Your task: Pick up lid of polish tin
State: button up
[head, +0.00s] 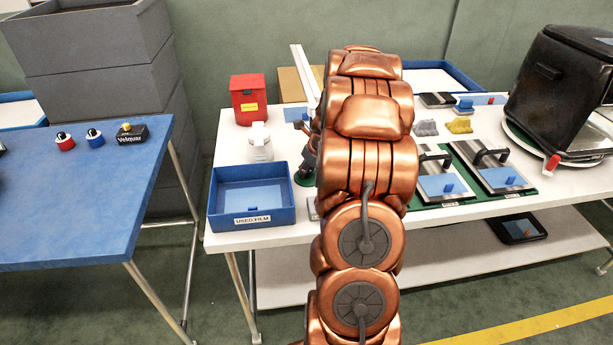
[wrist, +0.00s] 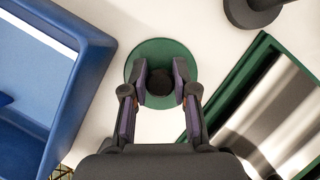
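The round green lid (wrist: 133,66), with a dark knob (wrist: 159,82) at its centre, lies below my gripper in the wrist view. My gripper (wrist: 160,78) points down over it, one finger on each side of the knob. The fingers look very close to the knob, but I cannot tell whether they press on it. In the head view my gripper (head: 304,152) is left of my copper arm, low over the green disc (head: 303,180), which is partly hidden. The tin under the lid is not clearly seen.
A blue tray labelled used film (head: 252,219) stands close on the left. Green-framed plates (wrist: 290,110) lie close on the right. A clear bottle (head: 259,145) and red box (head: 248,98) stand behind. A black fryer-like box (head: 555,95) is far right.

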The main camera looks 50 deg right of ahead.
jog(key=shift+f, duration=0.1)
jog(key=shift+c, duration=0.9)
